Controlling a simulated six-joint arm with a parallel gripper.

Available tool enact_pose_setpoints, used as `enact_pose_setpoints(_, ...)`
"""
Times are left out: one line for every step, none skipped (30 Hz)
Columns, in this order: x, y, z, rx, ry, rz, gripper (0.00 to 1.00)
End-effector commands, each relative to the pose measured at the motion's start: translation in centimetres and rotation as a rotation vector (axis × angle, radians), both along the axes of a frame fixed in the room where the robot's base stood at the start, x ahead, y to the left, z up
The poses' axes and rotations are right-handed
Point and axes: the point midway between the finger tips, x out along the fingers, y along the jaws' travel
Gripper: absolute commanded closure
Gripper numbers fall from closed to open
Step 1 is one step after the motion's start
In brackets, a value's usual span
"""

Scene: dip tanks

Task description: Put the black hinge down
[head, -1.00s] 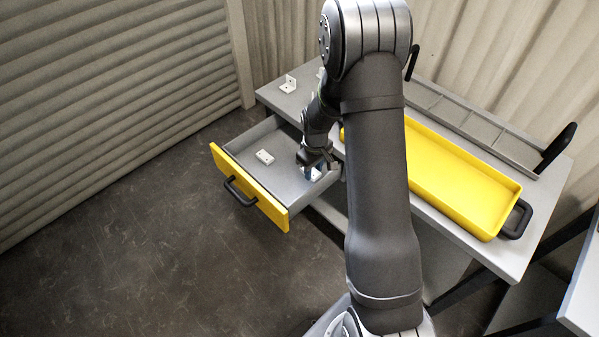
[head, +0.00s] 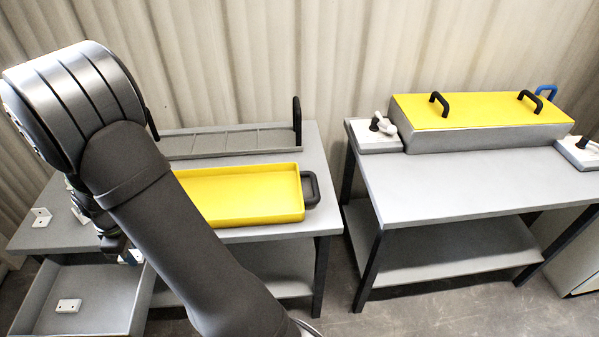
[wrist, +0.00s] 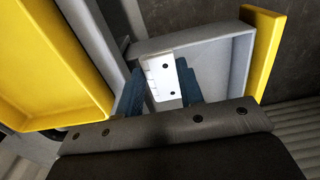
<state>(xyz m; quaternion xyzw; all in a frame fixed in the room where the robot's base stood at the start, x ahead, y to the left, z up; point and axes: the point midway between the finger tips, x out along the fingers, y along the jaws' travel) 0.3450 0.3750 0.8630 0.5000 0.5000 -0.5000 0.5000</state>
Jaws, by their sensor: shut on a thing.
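My gripper (wrist: 159,88) is shut on a white hinge (wrist: 160,72) with dark screw holes, its blue fingers on both sides of it. In the wrist view the held hinge shows against the open grey drawer (wrist: 205,45). In the head view my gripper (head: 122,252) is over the back right part of the drawer (head: 140,300), partly hidden by my arm. Another white hinge (head: 68,305) lies flat on the drawer floor. No black hinge shows in any view; the held one looks white.
A white angle bracket (head: 41,219) stands on the left table. A yellow tray (head: 245,217) with a black handle and a grey divided rack (head: 225,152) are on that table. On the right table (head: 450,185) stand a yellow-lidded tank (head: 480,110) and white clamp blocks; its front is clear.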

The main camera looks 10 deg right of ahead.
Motion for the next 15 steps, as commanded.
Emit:
enact_pose_setpoints(0.1,0.2,2.0,0.007,-0.006,0.000,0.97)
enact_pose_setpoints(0.1,0.1,3.1,0.007,-0.006,0.000,0.97)
enact_pose_setpoints(0.1,0.1,4.3,0.006,-0.005,0.000,0.97)
enact_pose_setpoints(0.1,0.1,5.3,0.007,-0.006,0.000,0.97)
enact_pose_setpoints(0.1,0.1,6.2,0.006,-0.006,0.000,0.97)
enact_pose_setpoints(0.1,0.1,7.2,0.006,-0.005,0.000,0.97)
enact_pose_setpoints(0.1,0.1,8.0,0.005,-0.004,0.000,0.97)
enact_pose_setpoints(0.1,0.1,8.8,0.005,-0.005,0.000,0.97)
enact_pose_setpoints(0.1,0.1,9.7,0.005,-0.004,0.000,0.97)
enact_pose_setpoints(0.1,0.1,10.4,0.005,-0.004,0.000,0.97)
enact_pose_setpoints(0.1,0.1,11.2,0.005,-0.004,0.000,0.97)
enact_pose_setpoints(0.1,0.1,12.0,0.004,-0.003,0.000,0.97)
enact_pose_setpoints(0.1,0.1,12.7,0.005,-0.004,0.000,0.97)
enact_pose_setpoints(0.1,0.1,13.4,0.004,-0.004,0.000,0.97)
enact_pose_setpoints(0.4,-0.2,13.6,0.001,-0.001,-0.009,0.97)
